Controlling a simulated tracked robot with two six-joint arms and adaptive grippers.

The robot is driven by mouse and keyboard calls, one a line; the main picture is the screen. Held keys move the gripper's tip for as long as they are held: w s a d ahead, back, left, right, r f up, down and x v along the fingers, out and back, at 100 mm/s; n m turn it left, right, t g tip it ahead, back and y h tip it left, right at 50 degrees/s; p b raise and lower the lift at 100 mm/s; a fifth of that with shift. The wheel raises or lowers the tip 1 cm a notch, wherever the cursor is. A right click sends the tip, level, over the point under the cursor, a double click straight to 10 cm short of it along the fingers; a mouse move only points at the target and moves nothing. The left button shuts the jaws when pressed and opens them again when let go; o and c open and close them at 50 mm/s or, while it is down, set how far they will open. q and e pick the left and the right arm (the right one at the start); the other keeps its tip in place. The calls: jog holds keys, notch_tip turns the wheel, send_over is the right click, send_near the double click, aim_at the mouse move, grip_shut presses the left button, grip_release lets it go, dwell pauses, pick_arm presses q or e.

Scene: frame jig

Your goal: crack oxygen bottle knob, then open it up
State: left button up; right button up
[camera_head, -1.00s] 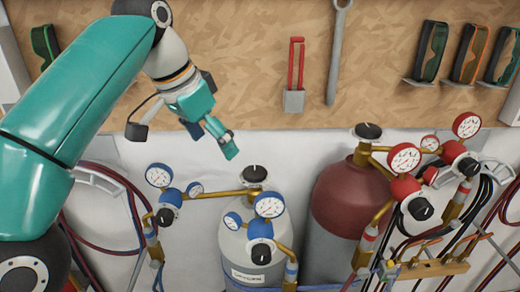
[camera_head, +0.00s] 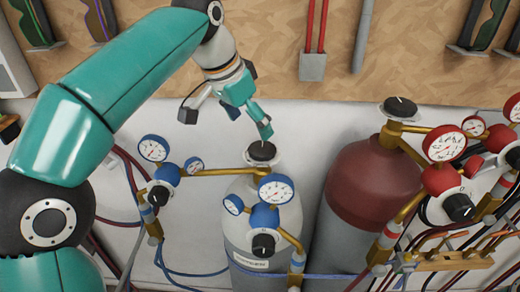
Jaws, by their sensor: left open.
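The oxygen bottle (camera_head: 238,220) is a light grey cylinder with a label, standing at the lower middle of the head view. Its black valve knob (camera_head: 262,151) sits on top, above brass fittings that lead to blue regulators with white gauges. My left gripper (camera_head: 266,131) has teal fingers and points down just above the knob. Its fingertips look very near the knob; I cannot tell whether they touch it. It is open and holds nothing. My right gripper is not in the head view.
A dark red bottle (camera_head: 372,185) with a black knob (camera_head: 400,107) and red regulators stands to the right. Gauges (camera_head: 275,189) and brass pipes crowd the front of the grey bottle. Hoses hang below. Tools hang on the wooden board (camera_head: 280,85) behind.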

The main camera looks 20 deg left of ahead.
aim_at(262, 148)
pick_arm(q)
jog(key=x, duration=0.7)
jog(key=shift+f+b, duration=0.25)
jog(key=shift+b, duration=0.15)
jog(key=c, duration=1.1)
jog(key=shift+c, duration=0.2)
jog(key=shift+n, duration=0.5)
jog(key=shift+d+r+n+t+y+p, duration=0.1)
jog(key=shift+n+t+y+p, duration=0.3)
jog(key=shift+n, duration=0.85)
jog(key=shift+d+n+y+p, duration=0.15)
jog(key=shift+n+y, duration=0.55)
jog(key=shift+n, duration=0.55)
